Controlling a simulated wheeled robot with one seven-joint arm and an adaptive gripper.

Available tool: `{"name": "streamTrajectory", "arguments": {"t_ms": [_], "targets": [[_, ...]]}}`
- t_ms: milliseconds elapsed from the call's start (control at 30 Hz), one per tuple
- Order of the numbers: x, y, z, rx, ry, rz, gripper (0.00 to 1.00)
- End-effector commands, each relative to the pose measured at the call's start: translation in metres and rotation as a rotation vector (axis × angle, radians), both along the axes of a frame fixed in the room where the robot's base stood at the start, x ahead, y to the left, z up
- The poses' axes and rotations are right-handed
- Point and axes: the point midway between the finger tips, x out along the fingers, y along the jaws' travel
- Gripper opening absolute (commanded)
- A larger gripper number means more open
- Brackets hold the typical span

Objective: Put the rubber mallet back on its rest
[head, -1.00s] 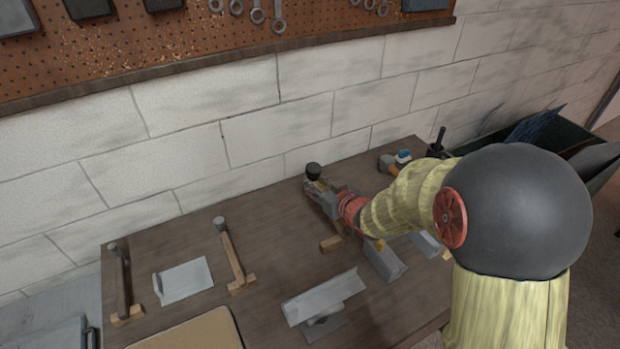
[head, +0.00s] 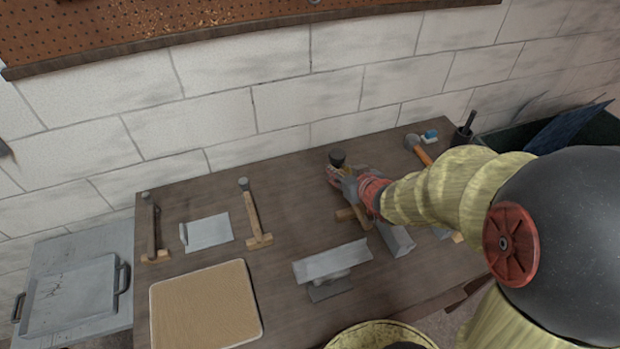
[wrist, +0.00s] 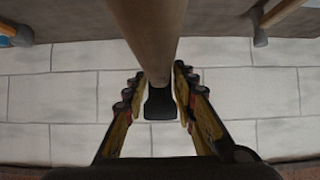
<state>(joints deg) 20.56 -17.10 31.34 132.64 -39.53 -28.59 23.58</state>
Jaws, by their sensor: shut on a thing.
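The rubber mallet shows its black head (head: 337,158) at the back middle of the bench in the head view. My gripper (head: 346,181) is shut around it just below the head. In the wrist view the mallet's wooden handle (wrist: 155,35) runs between the fingers of my gripper (wrist: 159,75), with the dark head end beyond. A wooden block (head: 351,213) shows just below my gripper in the head view and looks like a rest. My gripper partly hides the handle, and I cannot tell whether the mallet touches the block.
Two hammers (head: 151,222) (head: 252,212) stand on wooden rests at the left. An orange-handled hammer (head: 421,153) and a dark cup (head: 463,137) are at the back right. Metal pieces (head: 332,262) (head: 396,238) lie in front of my gripper. A tan board (head: 206,305) lies front left.

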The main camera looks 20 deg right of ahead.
Motion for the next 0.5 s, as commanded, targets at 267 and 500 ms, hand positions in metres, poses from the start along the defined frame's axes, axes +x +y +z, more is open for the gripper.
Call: {"name": "streamTrajectory", "arguments": {"t_ms": [267,500], "targets": [[0.005,-0.005,-0.018,-0.003,0.046,-0.018,0.0],[0.055,-0.016,-0.043,-0.004,0.047,-0.016,0.0]]}}
